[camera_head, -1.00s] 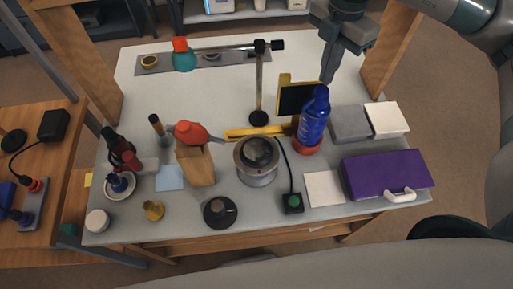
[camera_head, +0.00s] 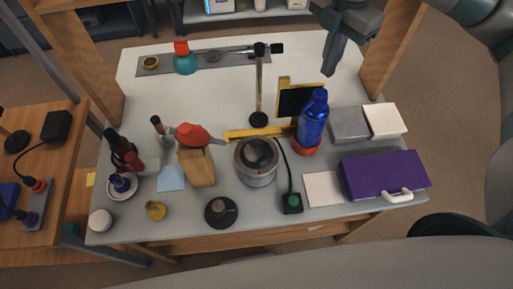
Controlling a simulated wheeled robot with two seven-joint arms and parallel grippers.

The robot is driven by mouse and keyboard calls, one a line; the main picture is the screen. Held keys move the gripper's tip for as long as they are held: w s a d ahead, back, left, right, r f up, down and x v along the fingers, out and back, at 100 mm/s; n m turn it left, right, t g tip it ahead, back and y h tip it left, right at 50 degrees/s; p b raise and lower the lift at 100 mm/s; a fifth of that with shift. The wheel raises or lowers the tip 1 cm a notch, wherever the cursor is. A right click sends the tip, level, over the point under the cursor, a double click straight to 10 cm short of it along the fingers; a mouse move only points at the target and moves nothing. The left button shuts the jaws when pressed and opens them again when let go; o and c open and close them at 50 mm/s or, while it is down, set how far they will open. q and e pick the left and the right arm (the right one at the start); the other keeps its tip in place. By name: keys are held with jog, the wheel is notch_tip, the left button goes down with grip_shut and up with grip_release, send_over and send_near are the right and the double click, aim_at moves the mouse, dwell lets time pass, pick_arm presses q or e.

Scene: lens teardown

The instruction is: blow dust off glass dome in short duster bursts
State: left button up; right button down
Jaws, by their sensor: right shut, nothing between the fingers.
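A dark glass dome (camera_head: 262,152) sits in a round silver housing (camera_head: 256,176) near the middle of the table. A red bulb duster (camera_head: 191,134) with a grey nozzle lies on a tan wooden block (camera_head: 197,167) left of the dome, its nozzle pointing right towards it. My right gripper (camera_head: 328,71) is shut and empty, pointing down over the back right of the table, well away from the duster and dome. My left gripper is not in view. Dust on the dome is too small to make out.
A blue bottle (camera_head: 312,121) stands right of the dome, before a small dark panel (camera_head: 299,101). A post with a crossarm (camera_head: 259,85) rises behind. A green-button box (camera_head: 291,202) and a purple case (camera_head: 384,175) are at right.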

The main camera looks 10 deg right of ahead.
jog(key=shift+r, duration=0.8)
jog(key=shift+s, duration=0.1)
dwell(0.3)
